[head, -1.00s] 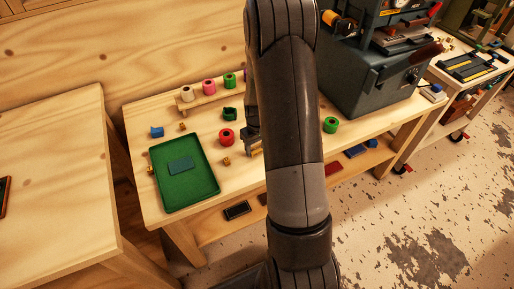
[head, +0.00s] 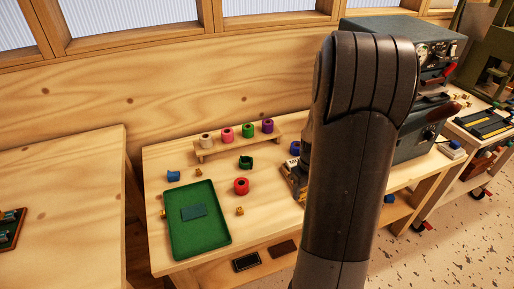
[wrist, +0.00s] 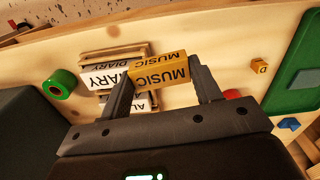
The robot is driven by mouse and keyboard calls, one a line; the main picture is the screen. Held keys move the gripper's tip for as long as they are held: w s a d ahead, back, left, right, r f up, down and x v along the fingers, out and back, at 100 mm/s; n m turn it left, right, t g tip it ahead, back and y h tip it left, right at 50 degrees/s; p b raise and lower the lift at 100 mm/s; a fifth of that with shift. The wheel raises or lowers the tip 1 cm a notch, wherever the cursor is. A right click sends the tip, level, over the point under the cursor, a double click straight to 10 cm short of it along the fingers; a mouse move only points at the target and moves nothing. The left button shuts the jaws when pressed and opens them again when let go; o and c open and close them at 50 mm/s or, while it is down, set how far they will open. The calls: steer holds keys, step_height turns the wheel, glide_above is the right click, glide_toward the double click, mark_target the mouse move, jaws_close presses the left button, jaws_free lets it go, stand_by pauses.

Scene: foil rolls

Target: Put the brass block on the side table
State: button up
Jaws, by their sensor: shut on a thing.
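My gripper (wrist: 163,80) is shut on a brass-coloured block (wrist: 158,66) lettered MUSIC, held between its two fingertips in the wrist view. In the head view my gripper (head: 297,182) is above the right part of the workbench, mostly hidden behind my arm, and the block cannot be made out clearly. A bare wooden table (head: 75,180) stands at the left in the head view, apart from the workbench (head: 160,150); it looks like the side table. A dark tray with small items (head: 10,230) lies on its left edge.
The workbench bears a green tray (head: 222,240), a red roll (head: 241,186), and a small rack (head: 215,153) of coloured rolls. White lettered blocks (wrist: 102,78) lie beyond my gripper. A grey machine (head: 415,140) stands at the right. Most of the left table is clear.

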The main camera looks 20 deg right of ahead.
steer(key=w+a+f+m, duration=0.1)
steer(key=w+a+f, duration=0.1)
steer(key=w+a, duration=0.75)
steer(key=w+a+f, duration=0.2)
steer(key=w+a, duration=0.4)
steer(key=a, duration=0.6)
glide_toward(290, 157)
steer(key=s+a+r, duration=0.1)
steer(key=s+a, duration=0.1)
steer(key=s, duration=0.1)
step_height(290, 157, down, 7)
steer(key=shift+s+f, duration=0.1)
steer(key=shift+f, duration=0.05)
steer(key=shift+f, duration=0.1)
steer(key=o, duration=1.3)
steer(key=shift+f, duration=0.1)
steer(key=shift+c, duration=0.2)
